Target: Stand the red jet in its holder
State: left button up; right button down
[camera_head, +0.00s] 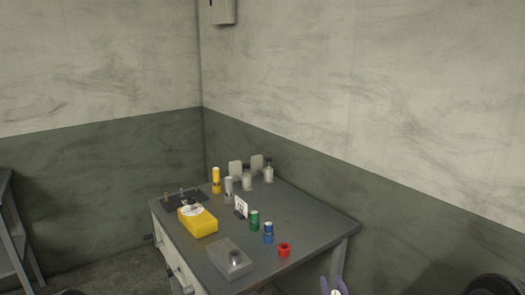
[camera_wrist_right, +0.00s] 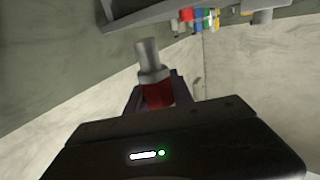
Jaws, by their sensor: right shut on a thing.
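My right gripper (camera_head: 333,284) shows at the bottom edge of the head view, off the near right side of the table. In the right wrist view it is shut on the red jet (camera_wrist_right: 158,96), a red cylinder with a grey stepped end (camera_wrist_right: 148,60) sticking out beyond the fingers. The jet is clear of the table. In the head view only a small pale bit shows between the fingers. A short red ring-like cup (camera_head: 284,249), which looks like the red holder, stands empty near the table's front right edge. My left gripper is not in view.
On the grey table (camera_head: 300,215), a blue piece (camera_head: 268,233) and a green piece (camera_head: 254,220) stand behind the red cup. A grey tray (camera_head: 232,262) lies to its left, with a yellow box (camera_head: 198,222) behind. Bottles (camera_head: 268,171) stand at the back. The right side is clear.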

jog(key=shift+s+d+f, duration=0.45)
jog(key=shift+d+f, duration=0.05)
jog(key=shift+f, duration=0.1)
jog(key=shift+d+h, duration=0.3)
jog(key=shift+d, duration=0.1)
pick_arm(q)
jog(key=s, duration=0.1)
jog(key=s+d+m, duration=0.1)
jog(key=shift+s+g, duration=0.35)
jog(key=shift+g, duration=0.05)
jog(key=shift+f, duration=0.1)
pick_arm(e)
jog(key=shift+f, duration=0.1)
